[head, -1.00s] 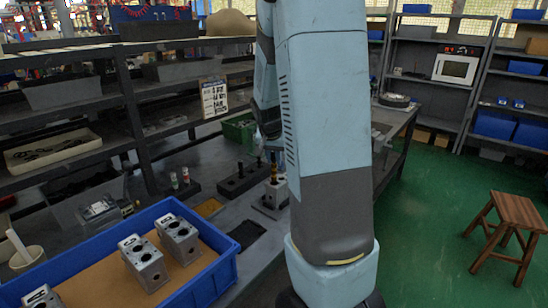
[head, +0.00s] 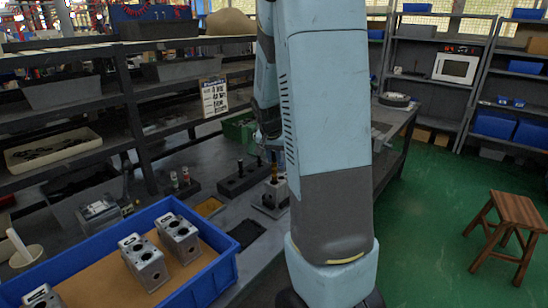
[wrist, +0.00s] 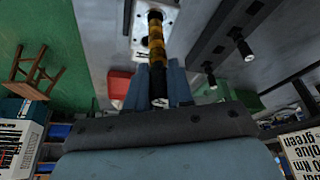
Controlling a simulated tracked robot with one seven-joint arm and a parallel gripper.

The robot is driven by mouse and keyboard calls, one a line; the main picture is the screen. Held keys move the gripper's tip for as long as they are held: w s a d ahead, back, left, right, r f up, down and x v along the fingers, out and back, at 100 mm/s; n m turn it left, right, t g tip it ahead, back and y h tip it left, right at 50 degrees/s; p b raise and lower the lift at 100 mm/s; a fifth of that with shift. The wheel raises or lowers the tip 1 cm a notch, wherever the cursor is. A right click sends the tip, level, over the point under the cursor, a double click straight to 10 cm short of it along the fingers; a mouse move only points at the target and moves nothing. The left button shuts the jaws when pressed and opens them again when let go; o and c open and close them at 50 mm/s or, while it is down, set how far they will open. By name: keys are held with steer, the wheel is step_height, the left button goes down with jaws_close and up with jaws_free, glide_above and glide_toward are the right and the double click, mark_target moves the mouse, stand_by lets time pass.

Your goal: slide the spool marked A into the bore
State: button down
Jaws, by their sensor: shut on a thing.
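My gripper (head: 269,143) is shut on a spool (head: 274,161) with brass and black bands. It holds the spool upright over a grey metal valve block (head: 278,190) on the bench. In the wrist view the banded spool (wrist: 156,42) runs from between the fingers (wrist: 158,85) to the pale face of the block (wrist: 142,24). The spool's far end is at that face. I cannot tell whether it is inside the bore or how deep. No letter A can be read on the spool. My arm hides part of the bench to the right.
A dark rack (head: 236,184) with upright spools stands left of the block. A smaller holder (head: 183,189) carries two more pieces. A blue bin (head: 225,270) with several valve blocks is at front left. A dark mat (head: 246,234) lies between bin and block.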

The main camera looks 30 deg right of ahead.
mark_target(274, 180)
steer(key=shift+a+f, duration=0.1)
steer(key=shift+f, duration=0.05)
stand_by(0.6)
steer(key=shift+f, duration=3.35)
steer(key=c, duration=0.9)
jaws_free()
steer(key=v, duration=1.3)
steer(key=shift+s+r, duration=0.1)
steer(key=shift+r, duration=0.2)
steer(key=shift+a, duration=0.1)
